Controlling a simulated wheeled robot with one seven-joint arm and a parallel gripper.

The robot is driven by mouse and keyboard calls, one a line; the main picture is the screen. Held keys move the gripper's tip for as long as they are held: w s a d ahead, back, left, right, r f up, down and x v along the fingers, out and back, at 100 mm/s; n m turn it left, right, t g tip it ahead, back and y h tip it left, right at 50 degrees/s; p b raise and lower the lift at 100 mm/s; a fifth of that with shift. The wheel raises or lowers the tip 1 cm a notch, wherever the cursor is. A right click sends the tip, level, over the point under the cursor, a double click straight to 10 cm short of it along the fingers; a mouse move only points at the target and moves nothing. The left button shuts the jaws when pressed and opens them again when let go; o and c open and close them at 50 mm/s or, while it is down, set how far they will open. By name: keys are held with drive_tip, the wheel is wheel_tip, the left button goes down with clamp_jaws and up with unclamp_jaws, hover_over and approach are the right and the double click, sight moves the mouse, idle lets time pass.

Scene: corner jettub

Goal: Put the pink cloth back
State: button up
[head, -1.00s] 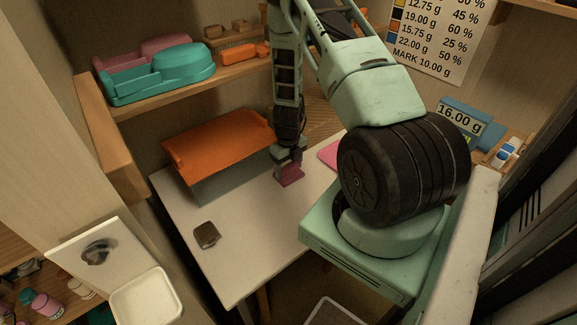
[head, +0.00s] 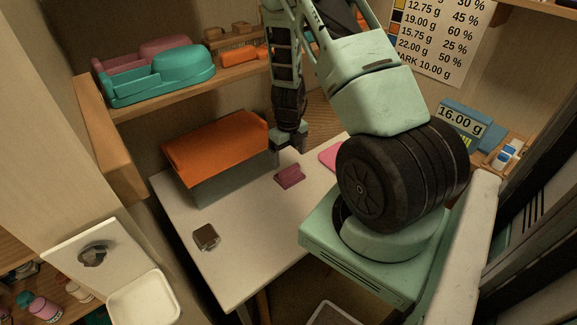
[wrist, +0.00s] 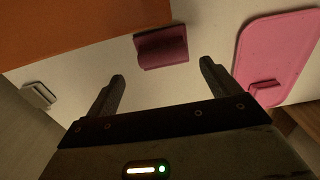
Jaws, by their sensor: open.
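A small magenta-pink piece (head: 289,175) with a raised ridge lies on the white table. In the wrist view this piece (wrist: 162,50) is just ahead of my fingertips, between their lines and apart from them. A flat pink sheet (head: 329,157) with rounded corners lies to its right, partly hidden by my arm in the head view. In the wrist view the sheet (wrist: 262,48) shows a small pink raised tab. I cannot tell for sure which of the two is the cloth. My gripper (head: 288,143) is open and empty, above and behind the magenta piece; its fingers (wrist: 162,70) are spread.
An orange-topped box (head: 215,145) stands left of my gripper, close to it. A small dark-topped block (head: 206,237) lies on the table's front left. The shelf above holds a teal tray (head: 160,77). A blue scale display (head: 463,121) stands at the right. The table's front middle is clear.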

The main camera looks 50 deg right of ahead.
sight(289, 168)
wheel_tip(289, 168, up, 6)
drive_tip(key=shift+f, duration=0.1)
idle(0.8)
